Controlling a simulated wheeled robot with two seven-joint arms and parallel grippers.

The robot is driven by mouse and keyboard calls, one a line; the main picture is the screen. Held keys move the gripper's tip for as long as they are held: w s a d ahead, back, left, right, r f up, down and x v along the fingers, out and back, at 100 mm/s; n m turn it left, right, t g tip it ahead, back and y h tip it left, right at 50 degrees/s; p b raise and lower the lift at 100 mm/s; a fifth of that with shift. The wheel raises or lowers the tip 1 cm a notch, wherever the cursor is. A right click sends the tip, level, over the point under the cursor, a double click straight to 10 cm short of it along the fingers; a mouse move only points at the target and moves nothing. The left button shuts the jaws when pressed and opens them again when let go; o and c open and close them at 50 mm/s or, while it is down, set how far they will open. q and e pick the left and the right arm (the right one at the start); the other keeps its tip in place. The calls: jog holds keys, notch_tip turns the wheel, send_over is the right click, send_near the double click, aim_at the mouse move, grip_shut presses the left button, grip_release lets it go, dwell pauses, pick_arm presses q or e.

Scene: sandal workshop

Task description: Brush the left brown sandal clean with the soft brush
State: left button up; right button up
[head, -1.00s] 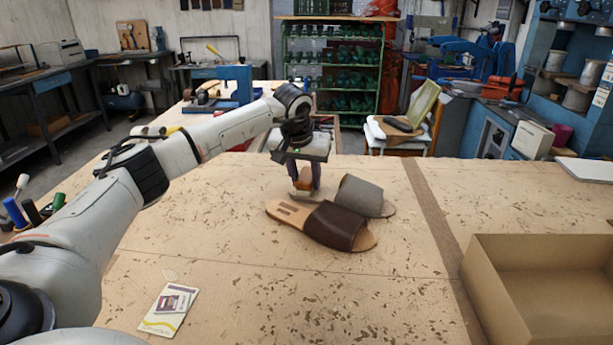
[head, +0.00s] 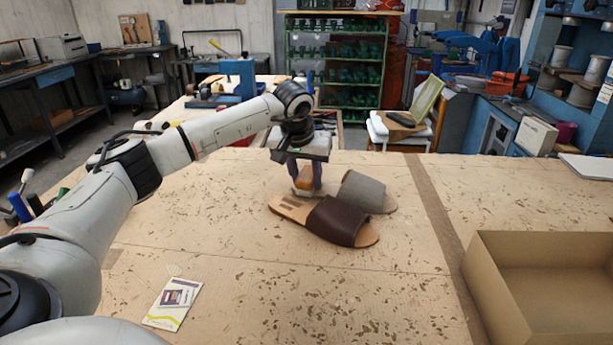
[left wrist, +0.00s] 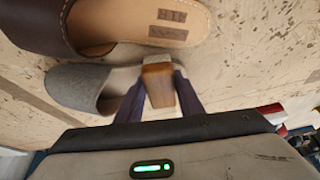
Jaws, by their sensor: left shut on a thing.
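The brown sandal (head: 339,221) lies on the workbench with its toe to the right; it also shows at the top of the left wrist view (left wrist: 125,20). A grey sandal (head: 365,191) lies just behind it, partly covered by it in the head view. My left gripper (head: 304,186) is shut on a wooden-backed brush (left wrist: 159,86), fingers pointing down. The brush is low over the heel side of the grey sandal, behind the brown sandal's heel. Whether its bristles touch anything cannot be told. My right gripper is not in view.
An open cardboard box (head: 545,285) stands at the right front of the bench (head: 225,245). A card (head: 174,303) lies at the left front. Tool handles (head: 22,205) stand at the left edge. The middle front is clear.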

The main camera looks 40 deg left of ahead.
pick_arm(q)
jog(key=shift+w+a, duration=0.35)
jog(key=shift+w, duration=0.25)
jog(key=shift+w+a, duration=0.3)
jog(key=shift+w, duration=0.3)
jog(key=shift+s+d+f, duration=0.1)
jog(key=shift+s+d, duration=0.25)
jog(key=shift+s, duration=0.3)
jog(key=shift+s+d, duration=0.3)
jog(key=shift+s, duration=0.3)
jog(key=shift+w+r, duration=0.1)
jog(key=shift+r, duration=3.95)
